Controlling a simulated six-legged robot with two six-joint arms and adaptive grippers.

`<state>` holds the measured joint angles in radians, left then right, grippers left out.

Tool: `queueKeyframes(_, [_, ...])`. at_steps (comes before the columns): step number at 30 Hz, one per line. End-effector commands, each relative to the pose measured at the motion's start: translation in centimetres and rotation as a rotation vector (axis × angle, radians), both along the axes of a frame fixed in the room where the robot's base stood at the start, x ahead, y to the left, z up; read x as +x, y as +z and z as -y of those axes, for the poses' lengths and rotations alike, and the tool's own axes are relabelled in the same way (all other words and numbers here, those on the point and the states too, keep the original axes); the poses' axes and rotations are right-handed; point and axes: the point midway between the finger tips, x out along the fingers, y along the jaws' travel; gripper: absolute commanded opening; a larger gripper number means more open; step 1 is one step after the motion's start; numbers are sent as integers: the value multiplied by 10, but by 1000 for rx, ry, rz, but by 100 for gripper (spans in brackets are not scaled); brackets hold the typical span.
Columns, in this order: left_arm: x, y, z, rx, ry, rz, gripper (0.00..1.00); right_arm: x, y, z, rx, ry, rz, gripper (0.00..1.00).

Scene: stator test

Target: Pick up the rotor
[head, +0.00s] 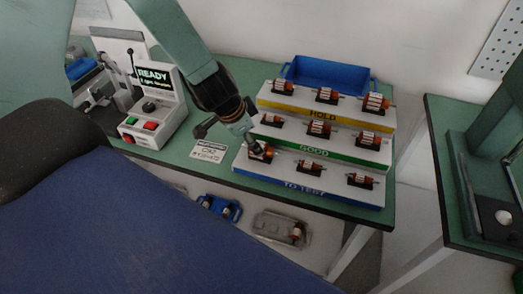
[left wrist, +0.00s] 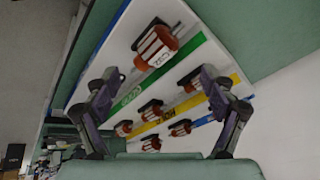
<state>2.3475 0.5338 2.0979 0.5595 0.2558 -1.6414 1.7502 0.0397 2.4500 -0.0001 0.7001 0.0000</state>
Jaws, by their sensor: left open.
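Rotors with orange-brown ends and pale banded bodies sit on a white stepped rack (head: 335,191) in three rows labelled HOLD, GOOD and TO TEST. In the head view, my left gripper (head: 249,142) is low over the left end of the TO TEST row, right by the leftmost rotor (head: 261,154) and partly covering it. In the left wrist view, the left gripper (left wrist: 160,76) is open, with a labelled rotor (left wrist: 155,46) ahead between the lines of its two fingers. Contact cannot be told. The middle (head: 309,166) and right (head: 361,180) TO TEST rotors are clear. My right gripper is not in view.
A tester with a READY screen (head: 155,76) stands left of the rack. A blue bin (head: 325,75) is behind it. A label card (head: 209,151) lies on the green table. Trays (head: 283,228) sit below. Another green table (head: 460,150) is at right, across a gap.

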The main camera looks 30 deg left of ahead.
Motion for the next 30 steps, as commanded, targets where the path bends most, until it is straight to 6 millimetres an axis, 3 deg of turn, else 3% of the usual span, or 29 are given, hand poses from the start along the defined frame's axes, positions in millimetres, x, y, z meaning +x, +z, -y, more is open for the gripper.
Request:
queueKeyframes(3, [4,-13,0,2,0,0,84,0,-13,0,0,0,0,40])
queueKeyframes(11, [9,-22,3,2,0,0,84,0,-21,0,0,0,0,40])
queueKeyframes(25, [21,-63,4,2,0,0,84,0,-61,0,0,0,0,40])
queueKeyframes(30, [25,-68,5,1,1,0,84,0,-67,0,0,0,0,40])
